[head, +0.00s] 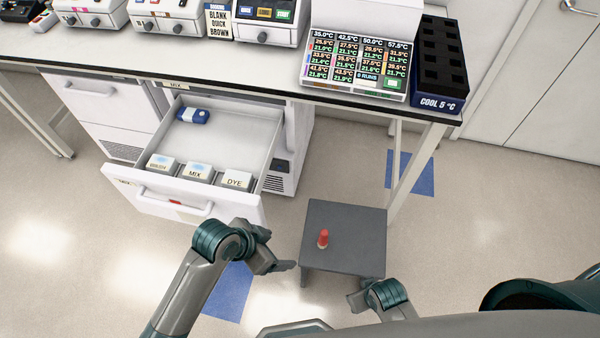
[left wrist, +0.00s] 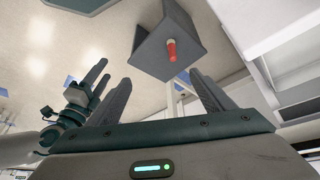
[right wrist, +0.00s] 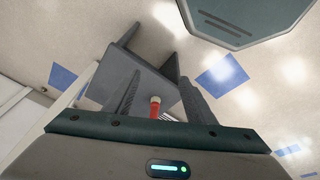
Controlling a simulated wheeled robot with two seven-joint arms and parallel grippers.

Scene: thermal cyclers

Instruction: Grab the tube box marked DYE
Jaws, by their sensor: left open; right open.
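The tube box marked DYE (head: 236,181) is a small white box at the right end of a row at the front of the open drawer (head: 247,130). A box marked MIX (head: 197,174) and another white box (head: 160,163) with a hard-to-read label stand to its left. My left gripper (head: 285,266) is in front of the drawer, lower right of the DYE box and apart from it; its spread, empty fingers show in the left wrist view (left wrist: 160,92). My right gripper (head: 360,296) is by the stool; its fingers are open and empty in the right wrist view (right wrist: 162,100).
A blue item (head: 194,115) lies at the drawer's back. The bench (head: 270,74) above holds instruments, a display panel (head: 355,69) and a COOL 5 °C block (head: 438,62).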

